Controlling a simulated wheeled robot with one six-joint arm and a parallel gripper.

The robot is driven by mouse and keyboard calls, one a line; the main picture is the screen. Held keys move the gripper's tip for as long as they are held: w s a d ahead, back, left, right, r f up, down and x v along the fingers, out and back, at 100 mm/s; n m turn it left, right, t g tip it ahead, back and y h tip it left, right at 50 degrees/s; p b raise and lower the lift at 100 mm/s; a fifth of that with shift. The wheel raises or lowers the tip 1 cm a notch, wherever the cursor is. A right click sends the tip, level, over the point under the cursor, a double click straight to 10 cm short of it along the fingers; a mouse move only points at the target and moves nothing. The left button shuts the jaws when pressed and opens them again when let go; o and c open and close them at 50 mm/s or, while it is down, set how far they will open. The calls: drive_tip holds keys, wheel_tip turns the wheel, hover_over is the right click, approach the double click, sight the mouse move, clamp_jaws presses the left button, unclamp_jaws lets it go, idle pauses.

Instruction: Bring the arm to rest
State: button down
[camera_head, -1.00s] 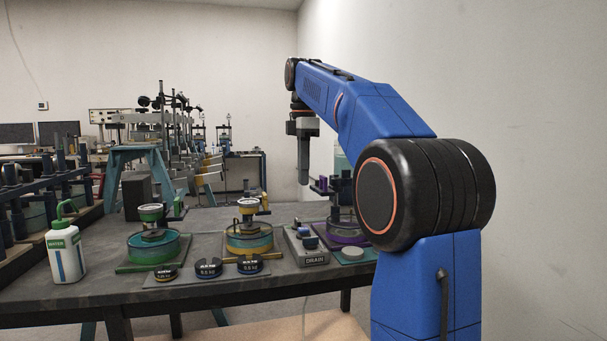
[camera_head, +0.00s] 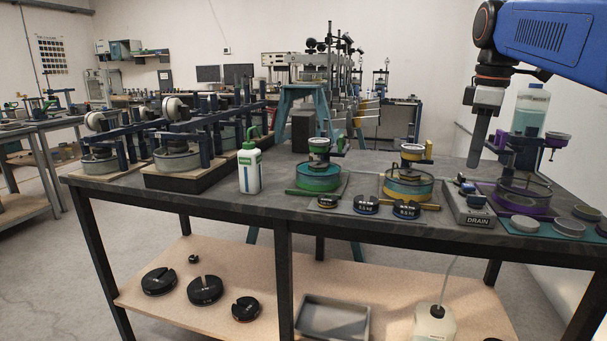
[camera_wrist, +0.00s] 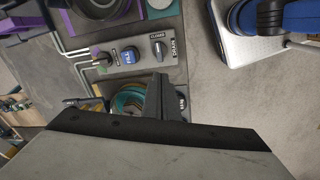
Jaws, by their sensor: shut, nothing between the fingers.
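My blue arm comes in from the upper right of the head view. My gripper (camera_head: 475,160) points down at its end, slim and dark, with its fingers together and nothing held.
The dark bench (camera_head: 250,205) carries a white bottle (camera_head: 249,172), a green-based cell (camera_head: 319,178), a yellow-based cell (camera_head: 408,186) and a purple-based cell (camera_head: 522,190). Several labelled weights lie along its front. A lower shelf (camera_head: 260,290) holds black slotted discs and a grey tray (camera_head: 333,318).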

drive_tip(key=s+a+f+m+t, duration=0.1)
drive_tip(key=s+a+f+m, duration=0.1)
drive_tip(key=s+f, duration=0.5)
drive_tip(key=s+a+f+m+t, duration=0.1)
drive_tip(key=s+a+f+m, duration=0.2)
drive_tip(key=f, duration=1)
drive_tip(key=s+a+f+m+t, duration=0.1)
drive_tip(key=s+a+f+m, duration=0.2)
drive_tip(key=s+f+m, duration=0.3)
drive_tip(key=s+f, duration=0.4)
drive_tip(key=s, duration=0.3)
drive_tip(key=shift+a+f+t, duration=0.15)
drive_tip(key=shift+a+t, duration=0.1)
drive_tip(key=shift+t, duration=0.05)
wheel_tip(320, 180, up, 38)
drive_tip(key=f+n+g, duration=0.1)
drive_tip(key=n+g, duration=0.4)
drive_tip(key=n, duration=1)
hover_over(469, 185)
drive_tip(key=shift+r, duration=0.25)
drive_tip(key=shift+a+f, duration=0.1)
wheel_tip(469, 185, down, 14)
drive_tip(key=shift+s+r, duration=0.1)
